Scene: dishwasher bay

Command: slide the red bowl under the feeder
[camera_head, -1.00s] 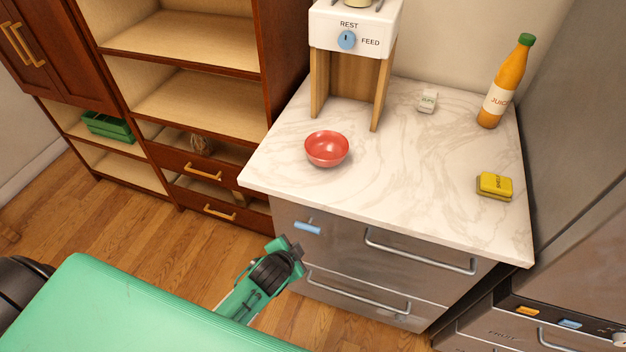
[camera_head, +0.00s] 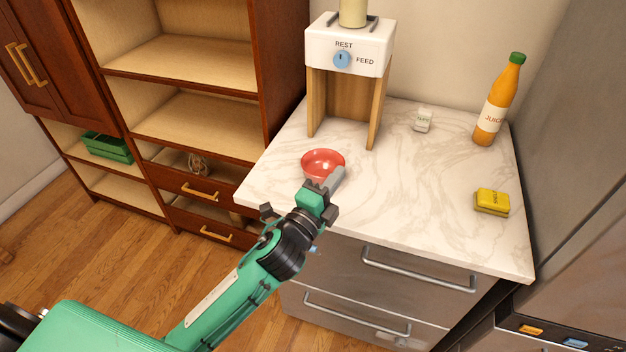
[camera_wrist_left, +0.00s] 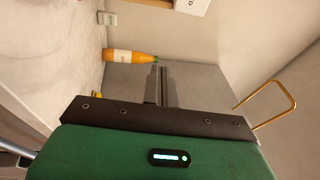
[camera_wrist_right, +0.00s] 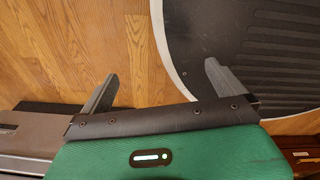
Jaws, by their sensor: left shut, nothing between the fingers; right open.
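The red bowl (camera_head: 322,162) sits upright on the marble counter, in front of the feeder. The feeder (camera_head: 349,50) is a white box on wooden legs with a blue knob between REST and FEED; the space between its legs is empty. My left gripper (camera_head: 335,180) is shut and empty, its fingers at the bowl's near right side. The fingers overlap the bowl's edge in the head view, and I cannot tell whether they touch it. The left wrist view shows the shut fingers (camera_wrist_left: 160,86) but not the bowl. My right gripper (camera_wrist_right: 158,82) is open and empty above the floor.
A juice bottle (camera_head: 492,110), a small white box (camera_head: 423,120) and a yellow sponge (camera_head: 491,202) stand on the right of the counter (camera_head: 420,190). The counter's middle is clear. Drawers with bar handles (camera_head: 418,270) are below its front edge. A wooden shelf (camera_head: 180,117) is at left.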

